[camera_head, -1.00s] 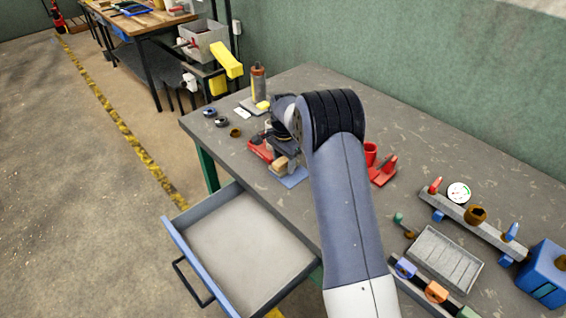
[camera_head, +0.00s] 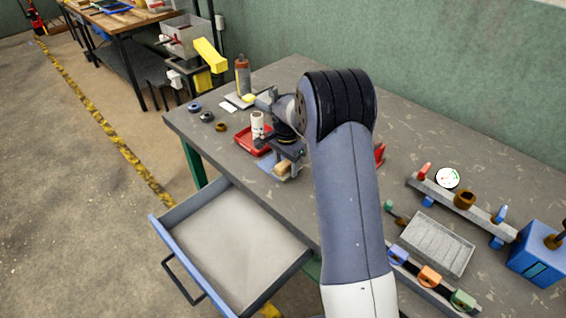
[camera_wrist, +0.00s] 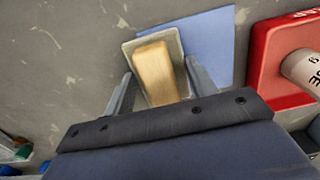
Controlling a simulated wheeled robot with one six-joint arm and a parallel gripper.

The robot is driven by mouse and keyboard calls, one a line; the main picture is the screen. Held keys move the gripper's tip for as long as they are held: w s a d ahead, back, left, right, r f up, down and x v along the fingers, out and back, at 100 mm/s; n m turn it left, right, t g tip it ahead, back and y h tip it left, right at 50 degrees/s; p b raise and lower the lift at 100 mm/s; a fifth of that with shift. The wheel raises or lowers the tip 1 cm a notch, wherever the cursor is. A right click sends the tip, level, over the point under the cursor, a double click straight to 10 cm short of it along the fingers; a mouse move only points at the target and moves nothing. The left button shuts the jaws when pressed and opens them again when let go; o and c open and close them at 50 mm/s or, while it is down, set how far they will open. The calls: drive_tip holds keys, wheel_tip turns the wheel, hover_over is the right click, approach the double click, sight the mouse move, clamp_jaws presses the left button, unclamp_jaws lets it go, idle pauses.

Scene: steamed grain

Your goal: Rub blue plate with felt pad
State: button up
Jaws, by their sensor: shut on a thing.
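The felt pad is a pale block with a wooden handle (camera_wrist: 155,72). It also shows in the head view (camera_head: 284,169). My gripper (camera_wrist: 160,82) is shut on the handle, with one finger on each side. The blue plate (camera_wrist: 213,42) lies flat on the grey bench, partly covered by the pad. In the head view a strip of the blue plate (camera_head: 265,165) shows left of my gripper (camera_head: 287,156). I cannot tell whether the pad touches the plate or hovers just above it.
A red tray (camera_wrist: 260,72) with a white bottle (camera_wrist: 300,66) lies close right of the plate in the wrist view. An open drawer (camera_head: 232,240) sticks out below the bench front. A grey ribbed tray (camera_head: 436,244) and a rail with fittings stand at the right.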

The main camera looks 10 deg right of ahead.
drive_tip(key=shift+r+p, duration=2)
drive_tip(key=shift+r, duration=0.95)
drive_tip(key=shift+r, duration=0.1)
drive_tip(key=shift+r+p, duration=1.1)
drive_tip(key=shift+r, duration=0.35)
drive_tip(key=shift+f, duration=0.1)
